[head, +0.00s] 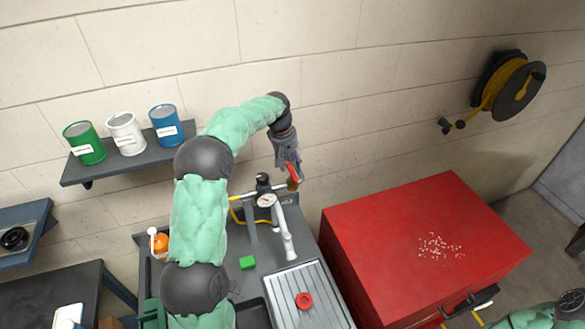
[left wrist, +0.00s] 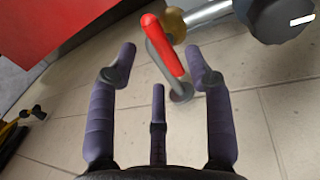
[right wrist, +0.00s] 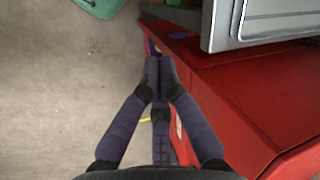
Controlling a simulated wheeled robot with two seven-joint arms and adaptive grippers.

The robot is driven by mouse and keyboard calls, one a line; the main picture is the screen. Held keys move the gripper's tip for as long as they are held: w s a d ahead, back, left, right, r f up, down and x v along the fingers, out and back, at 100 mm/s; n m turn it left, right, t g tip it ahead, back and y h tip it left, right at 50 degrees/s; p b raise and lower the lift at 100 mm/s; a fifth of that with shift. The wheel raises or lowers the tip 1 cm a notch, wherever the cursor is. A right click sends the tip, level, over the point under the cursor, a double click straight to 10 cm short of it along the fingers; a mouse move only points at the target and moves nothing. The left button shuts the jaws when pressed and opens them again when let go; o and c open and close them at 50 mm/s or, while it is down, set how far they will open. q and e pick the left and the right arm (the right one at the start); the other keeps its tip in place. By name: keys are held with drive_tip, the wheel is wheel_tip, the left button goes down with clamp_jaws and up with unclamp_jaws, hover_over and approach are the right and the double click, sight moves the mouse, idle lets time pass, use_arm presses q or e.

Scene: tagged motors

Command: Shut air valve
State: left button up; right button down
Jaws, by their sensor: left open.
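The air valve has a red lever (head: 293,172) on a brass body at the right end of a short pipe, behind the bench. In the left wrist view the red lever (left wrist: 163,45) slants between my fingertips, with a grey stem and round base behind it. My left gripper (head: 288,158) is open right at the lever; I cannot tell whether a finger touches it. It also shows in the left wrist view (left wrist: 163,68). My right gripper (right wrist: 160,65) has its fingertips together, with nothing visible in them, low beside the red cabinet.
A pressure gauge (head: 267,200) and black regulator (head: 263,184) stand left of the valve. A red cabinet (head: 380,235) is at the right. A shelf (head: 130,155) holds green, white and blue cans. A yellow hose reel (head: 510,85) hangs on the wall.

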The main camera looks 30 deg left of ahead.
use_arm(q)
wheel_tip(320, 180, up, 9)
drive_tip(key=s+a, duration=0.1)
drive_tip(key=shift+s, duration=0.15)
